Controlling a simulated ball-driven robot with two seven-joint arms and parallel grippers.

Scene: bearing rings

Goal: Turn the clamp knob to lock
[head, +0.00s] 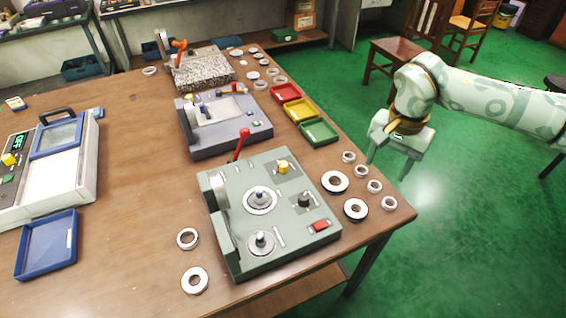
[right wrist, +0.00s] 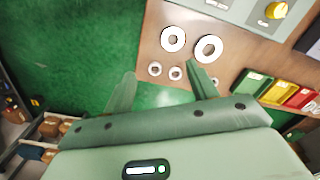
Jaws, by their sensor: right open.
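The green-grey machine (head: 270,215) stands on the near part of the wooden table. It carries a yellow knob (head: 282,167), a black knob (head: 304,201), a red-tipped lever (head: 240,146), a red switch (head: 320,226) and two round seats with posts. I cannot tell from its look which knob is the clamp knob. The yellow knob also shows at the top right of the right wrist view (right wrist: 276,10). My right gripper (head: 390,164) is open and empty, beyond the table's right edge over the green floor, apart from the machine. My left gripper is not in view.
Several bearing rings (head: 335,182) lie between the machine and the table's right edge. Green (head: 319,132), yellow and red trays sit behind them. A grey-blue machine (head: 225,125) stands farther back, and a white device (head: 50,170) at left.

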